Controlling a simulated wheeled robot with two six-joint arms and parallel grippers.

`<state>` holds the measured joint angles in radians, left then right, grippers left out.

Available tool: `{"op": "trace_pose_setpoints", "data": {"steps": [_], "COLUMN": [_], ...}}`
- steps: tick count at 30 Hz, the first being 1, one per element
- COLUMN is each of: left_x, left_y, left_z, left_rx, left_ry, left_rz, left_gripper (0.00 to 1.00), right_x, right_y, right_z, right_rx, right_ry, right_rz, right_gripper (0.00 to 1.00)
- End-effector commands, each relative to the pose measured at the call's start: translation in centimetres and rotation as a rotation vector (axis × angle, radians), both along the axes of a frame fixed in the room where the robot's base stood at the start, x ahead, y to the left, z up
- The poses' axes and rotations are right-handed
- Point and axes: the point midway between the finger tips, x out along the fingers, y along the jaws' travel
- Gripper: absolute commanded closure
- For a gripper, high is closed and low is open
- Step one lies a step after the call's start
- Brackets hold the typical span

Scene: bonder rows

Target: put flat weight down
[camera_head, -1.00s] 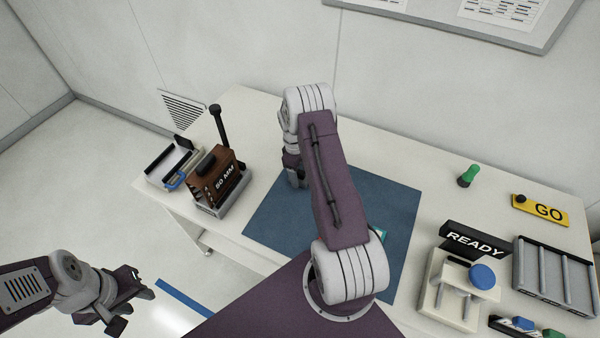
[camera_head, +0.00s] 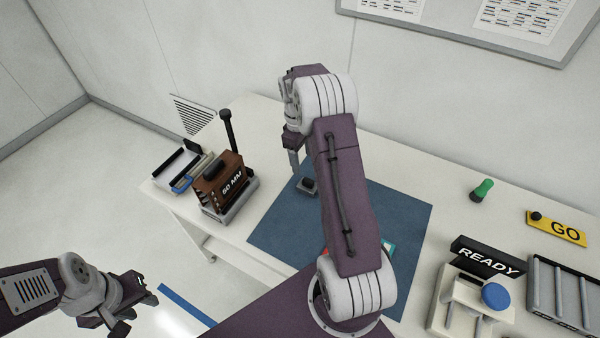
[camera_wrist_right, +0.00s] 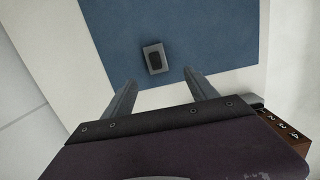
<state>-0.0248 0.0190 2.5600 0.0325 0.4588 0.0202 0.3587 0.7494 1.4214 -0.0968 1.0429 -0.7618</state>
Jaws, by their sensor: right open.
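The flat weight (camera_head: 307,186), a small grey block with a dark top, lies on the blue mat (camera_head: 285,225) near its far left edge. It also shows in the right wrist view (camera_wrist_right: 155,58), lying flat on the mat and apart from the fingers. My right gripper (camera_wrist_right: 160,90) is open and empty, its two fingers apart behind the weight in that view. In the head view its fingers (camera_head: 294,160) are above and just left of the weight, partly hidden by the arm. My left gripper (camera_head: 140,295) hangs off the table at lower left; its fingers appear apart and empty.
A READY sign (camera_head: 487,257), a white fixture (camera_head: 440,310), a grey rack (camera_head: 562,295), a green-topped piece (camera_head: 482,190) and a GO plate (camera_head: 556,229) are right.

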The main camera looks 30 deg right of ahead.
Motion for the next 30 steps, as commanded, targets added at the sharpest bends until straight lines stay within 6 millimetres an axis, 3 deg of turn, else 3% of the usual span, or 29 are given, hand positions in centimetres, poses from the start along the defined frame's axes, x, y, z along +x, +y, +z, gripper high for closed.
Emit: {"op": "trace_pose_setpoints", "data": {"steps": [2,6,9,12,17,30], "left_x": [0.0,0.0,0.0,0.0,0.0,0.0], "left_y": [0.0,0.0,0.0,0.0,0.0,0.0], "left_z": [0.0,0.0,0.0,0.0,0.0,0.0], "left_rx": [0.000,0.000,0.000,0.000,0.000,0.000], "left_ry": [0.000,0.000,0.000,0.000,0.000,0.000], "left_rz": [0.000,0.000,0.000,0.000,0.000,0.000], "left_gripper": [0.64,0.64,0.64,0.64,0.64,0.64], "right_x": [-1.1,-6.0,-10.5,-14.2,-16.7,-16.8], "right_y": [3.4,11.0,14.8,16.9,17.9,17.9], "right_z": [1.1,2.4,2.5,2.3,1.9,1.9], "right_rx": [0.002,0.020,0.041,0.060,0.072,0.071], "right_ry": [-0.033,-0.117,-0.162,-0.190,-0.207,-0.204], "right_rz": [-0.047,-0.207,-0.322,-0.412,-0.476,-0.479], "right_gripper": [0.33,0.33,0.33,0.33,0.33,0.33]}}
